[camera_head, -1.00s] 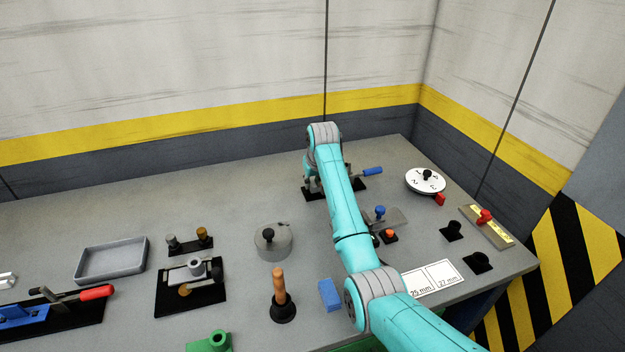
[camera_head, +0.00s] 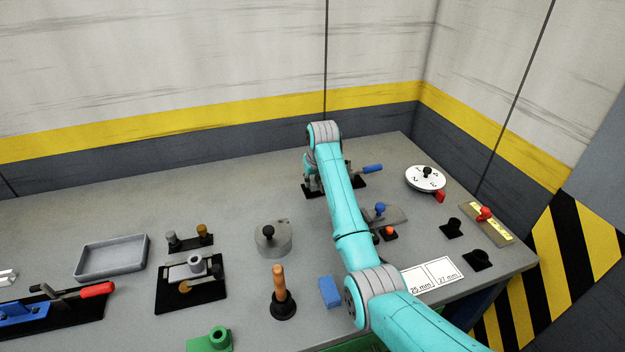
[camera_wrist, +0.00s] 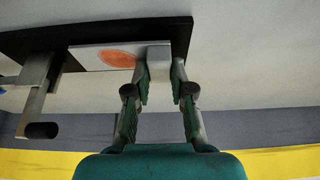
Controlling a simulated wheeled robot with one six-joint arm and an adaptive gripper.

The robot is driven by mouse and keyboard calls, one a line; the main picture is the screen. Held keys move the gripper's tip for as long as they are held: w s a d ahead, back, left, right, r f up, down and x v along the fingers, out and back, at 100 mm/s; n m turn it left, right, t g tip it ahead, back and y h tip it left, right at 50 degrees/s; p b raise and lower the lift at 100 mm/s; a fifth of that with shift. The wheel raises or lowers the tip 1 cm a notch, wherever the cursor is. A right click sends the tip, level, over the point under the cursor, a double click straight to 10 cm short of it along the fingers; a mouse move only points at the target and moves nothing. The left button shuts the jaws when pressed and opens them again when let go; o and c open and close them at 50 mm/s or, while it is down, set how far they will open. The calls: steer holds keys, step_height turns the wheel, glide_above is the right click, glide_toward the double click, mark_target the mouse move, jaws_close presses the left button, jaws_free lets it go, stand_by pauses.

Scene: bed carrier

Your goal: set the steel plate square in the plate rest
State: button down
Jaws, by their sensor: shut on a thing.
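The steel plate (camera_wrist: 92,57) is a pale flat piece with an orange oval mark, seen in the wrist view. It lies over or against a black base (camera_wrist: 60,38), which seems to be the plate rest. My gripper (camera_wrist: 160,72) is shut on the plate's pale end block (camera_wrist: 158,56), between its two green fingers. I cannot tell whether the plate sits flat or square in the rest. In the head view the black base (camera_head: 314,191) with a blue-handled clamp (camera_head: 371,169) shows at the back, and my arm hides the plate and most of my gripper.
A clamp arm (camera_wrist: 36,88) stands at the left of the base in the wrist view. In the head view, a grey plate with a blue knob (camera_head: 398,216), a white dial (camera_head: 425,178) and a lidded grey pot (camera_head: 273,240) stand nearby.

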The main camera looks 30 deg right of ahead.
steer(key=shift+f, duration=0.15)
steer(key=c, duration=0.9)
jaws_free()
steer(key=v, duration=1.2)
steer(key=shift+f, duration=0.1)
